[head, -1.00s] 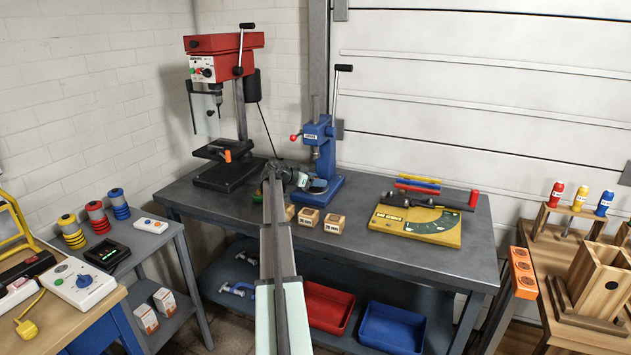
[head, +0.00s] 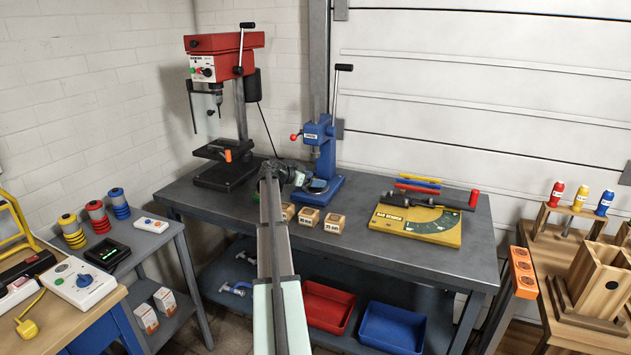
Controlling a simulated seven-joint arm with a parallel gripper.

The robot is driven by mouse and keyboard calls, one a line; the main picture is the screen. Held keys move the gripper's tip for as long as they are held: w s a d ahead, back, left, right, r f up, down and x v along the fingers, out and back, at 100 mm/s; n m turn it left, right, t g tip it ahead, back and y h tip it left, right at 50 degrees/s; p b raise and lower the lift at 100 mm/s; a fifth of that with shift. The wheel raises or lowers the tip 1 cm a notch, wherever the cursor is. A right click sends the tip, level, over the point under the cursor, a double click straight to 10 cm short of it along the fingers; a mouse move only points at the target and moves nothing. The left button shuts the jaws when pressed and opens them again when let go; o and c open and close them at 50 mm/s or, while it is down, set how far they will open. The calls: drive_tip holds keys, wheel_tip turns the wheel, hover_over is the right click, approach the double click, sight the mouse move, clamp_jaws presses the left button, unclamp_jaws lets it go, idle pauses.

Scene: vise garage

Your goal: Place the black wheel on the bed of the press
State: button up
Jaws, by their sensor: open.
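The blue press (head: 322,160) stands at the back of the grey workbench, with its lever raised. Its bed is low at the front, where a dark round shape (head: 317,186) shows; I cannot tell whether this is the black wheel or part of the press. My gripper (head: 298,178) is just left of the press, close to its bed, and points toward it. My arm hides much of the gripper, and its fingers are small and hard to make out. It is open. I see no black wheel clearly elsewhere.
A red drill press (head: 222,70) stands left of my gripper. Small wooden blocks (head: 308,218) sit at the bench's front edge. Red (head: 327,305) and blue (head: 392,327) trays are below.

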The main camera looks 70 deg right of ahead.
drive_tip(key=v, duration=1)
drive_tip(key=shift+a+r, duration=0.15)
drive_tip(key=shift+a, duration=0.1)
